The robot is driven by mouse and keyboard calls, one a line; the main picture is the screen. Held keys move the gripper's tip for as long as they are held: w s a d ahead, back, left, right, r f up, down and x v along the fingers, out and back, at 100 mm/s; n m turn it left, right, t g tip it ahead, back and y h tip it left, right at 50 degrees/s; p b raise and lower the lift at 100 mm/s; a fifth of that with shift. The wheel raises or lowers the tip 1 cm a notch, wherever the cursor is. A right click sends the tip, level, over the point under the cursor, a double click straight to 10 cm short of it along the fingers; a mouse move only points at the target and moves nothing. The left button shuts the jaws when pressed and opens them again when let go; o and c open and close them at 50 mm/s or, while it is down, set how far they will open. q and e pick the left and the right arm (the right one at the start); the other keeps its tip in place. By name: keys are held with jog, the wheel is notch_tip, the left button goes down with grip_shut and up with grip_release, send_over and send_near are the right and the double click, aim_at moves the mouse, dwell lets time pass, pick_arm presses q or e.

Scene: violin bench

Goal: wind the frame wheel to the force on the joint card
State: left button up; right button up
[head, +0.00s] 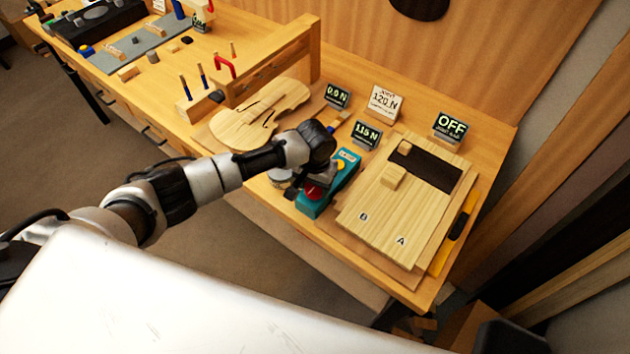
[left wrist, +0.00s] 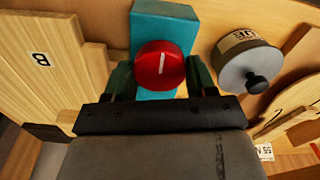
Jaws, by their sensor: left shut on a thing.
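A red wheel (left wrist: 160,64) with a white pointer line sits on a teal block (left wrist: 175,15) in the left wrist view. The line points up, tilted very slightly. My left gripper (head: 316,187) is shut on the wheel, one finger on each side; the head view shows only part of the red. The white joint card (head: 383,102) reads 120 N. A dark display (head: 367,135) near the teal frame (head: 340,185) appears to read 115 N, though a decimal point cannot be ruled out. Another display (head: 338,96) reads 0.0 N. My right gripper is not in view.
A violin body (head: 250,125) lies left of the teal frame. A pale board marked A and B (head: 385,220) lies right of it. A display (head: 450,126) reads OFF. A round tin with a black knob (left wrist: 245,62) stands close beside the wheel.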

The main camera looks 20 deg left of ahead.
pick_arm(q)
jog(key=shift+r, duration=0.1)
dwell(0.4)
jog(key=o, duration=0.9)
notch_tip(320, 180, up, 11)
jog(key=shift+f+b, duration=0.15)
jog(key=shift+b, duration=0.75)
dwell(0.4)
